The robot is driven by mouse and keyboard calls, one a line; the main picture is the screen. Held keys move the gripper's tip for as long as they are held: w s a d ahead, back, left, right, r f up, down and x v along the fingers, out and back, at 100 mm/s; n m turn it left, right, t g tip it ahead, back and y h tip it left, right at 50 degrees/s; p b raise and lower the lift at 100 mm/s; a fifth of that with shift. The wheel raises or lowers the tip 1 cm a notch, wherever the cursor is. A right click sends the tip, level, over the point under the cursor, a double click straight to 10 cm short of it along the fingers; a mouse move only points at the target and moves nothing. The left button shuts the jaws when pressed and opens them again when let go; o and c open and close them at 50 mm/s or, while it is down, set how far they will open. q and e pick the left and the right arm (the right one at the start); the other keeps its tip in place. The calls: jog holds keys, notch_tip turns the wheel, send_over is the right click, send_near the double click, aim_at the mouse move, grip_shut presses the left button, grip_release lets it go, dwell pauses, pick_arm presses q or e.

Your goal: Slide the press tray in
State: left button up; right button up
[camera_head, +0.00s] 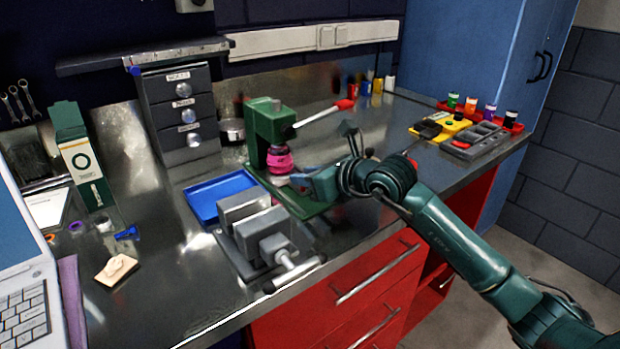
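The green press (262,135) stands at the middle of the bench, with a red-tipped lever (325,112) pointing right and a pink part (280,159) below its head. A shallow blue tray (203,200) lies just left of the press base; I cannot tell whether it is the press tray. My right gripper (300,183) reaches in from the right, low at the press, beside the pink part and above the green base (310,207). Its fingertips are small and partly merged with the press, so their opening is unclear. My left gripper is out of view.
A grey vise (262,240) stands in front of the blue tray and press. A yellow case (440,128) and grey tray (475,140) lie at the right. A laptop (25,310) is at the left.

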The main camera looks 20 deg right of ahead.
jog(key=shift+o, duration=0.7)
jog(key=shift+w, duration=0.1)
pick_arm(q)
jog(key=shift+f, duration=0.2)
pick_arm(e)
jog(key=shift+o, duration=1)
jog(key=shift+s+d+r, duration=0.1)
jog(key=shift+s+d, duration=0.15)
jog(key=shift+s, duration=0.3)
jog(key=b+v, duration=0.1)
jog(key=v, duration=1)
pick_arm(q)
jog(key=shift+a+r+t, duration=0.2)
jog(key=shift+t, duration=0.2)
pick_arm(e)
jog(key=shift+s+d+r, duration=0.15)
jog(key=shift+s+r, duration=0.15)
jog(key=shift+s, duration=0.1)
